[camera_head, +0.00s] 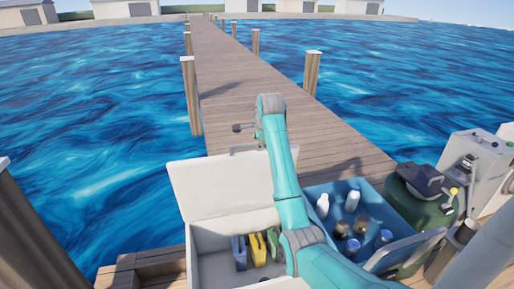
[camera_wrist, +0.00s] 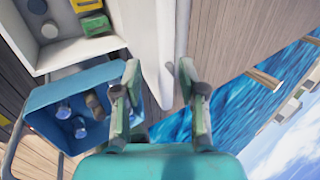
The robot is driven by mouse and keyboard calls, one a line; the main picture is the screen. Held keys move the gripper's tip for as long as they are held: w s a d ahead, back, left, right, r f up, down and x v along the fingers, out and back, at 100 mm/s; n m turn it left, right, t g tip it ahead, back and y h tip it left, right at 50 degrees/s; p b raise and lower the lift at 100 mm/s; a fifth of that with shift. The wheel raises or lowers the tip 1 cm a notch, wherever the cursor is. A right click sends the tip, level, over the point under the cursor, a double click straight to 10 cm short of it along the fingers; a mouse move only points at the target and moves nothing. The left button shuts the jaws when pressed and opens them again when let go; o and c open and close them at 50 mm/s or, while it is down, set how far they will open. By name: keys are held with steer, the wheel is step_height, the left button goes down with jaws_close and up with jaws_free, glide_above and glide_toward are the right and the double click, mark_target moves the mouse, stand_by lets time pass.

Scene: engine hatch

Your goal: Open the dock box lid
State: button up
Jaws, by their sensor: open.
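The white dock box (camera_head: 206,270) stands at the front of the dock. Its white lid (camera_head: 215,187) is raised steeply at the far side, so the inside shows. A small handle (camera_head: 236,150) is at the lid's top edge. My arm passes over the box, and its end hides part of the lid's right side. In the wrist view my gripper (camera_wrist: 158,78) is open and holds nothing. The lid's pale edge (camera_wrist: 164,40) shows between and beyond the fingertips. I cannot tell whether a finger touches it.
A blue crate (camera_head: 385,212) with several bottles stands to the right, beside a green container (camera_head: 425,205) and a grey case (camera_head: 484,160). Posts (camera_head: 190,95) line the wooden dock, with water on both sides.

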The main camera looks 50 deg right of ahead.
steer(key=shift+v, duration=2.05)
steer(key=shift+f, duration=0.15)
